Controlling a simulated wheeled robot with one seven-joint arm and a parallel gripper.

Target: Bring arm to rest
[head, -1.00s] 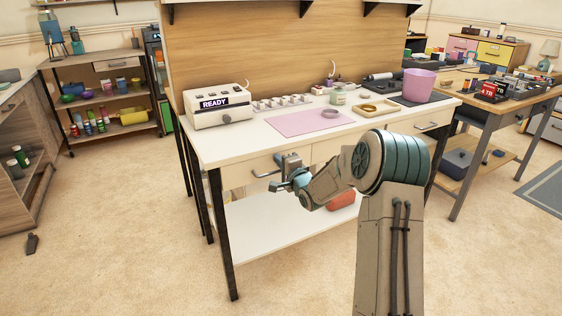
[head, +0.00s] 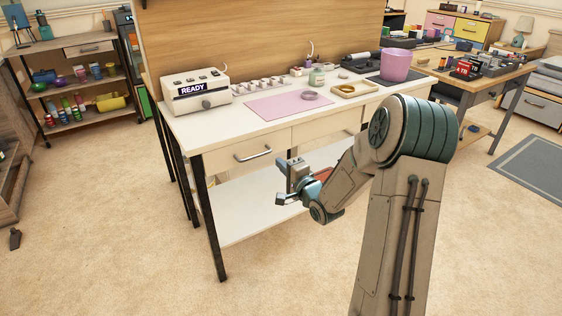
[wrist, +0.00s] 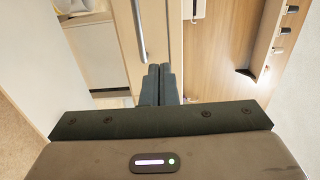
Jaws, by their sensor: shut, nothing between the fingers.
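My gripper (head: 281,181) is in front of the white workbench (head: 226,133), below the level of its top and near a drawer handle (head: 253,154). My arm is folded, with its elbow at the right of the head view. In the wrist view the two dark fingers of my gripper (wrist: 159,72) lie together, shut and empty. A drawer handle (wrist: 138,30) shows beyond the fingers in that view, apart from them.
The bench top holds a box reading READY (head: 196,91), a pink mat (head: 275,108), a wooden tray (head: 354,90) and a pink pot (head: 396,66). A shelf unit (head: 92,48) stands at the left. Open floor (head: 110,220) lies at the front left.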

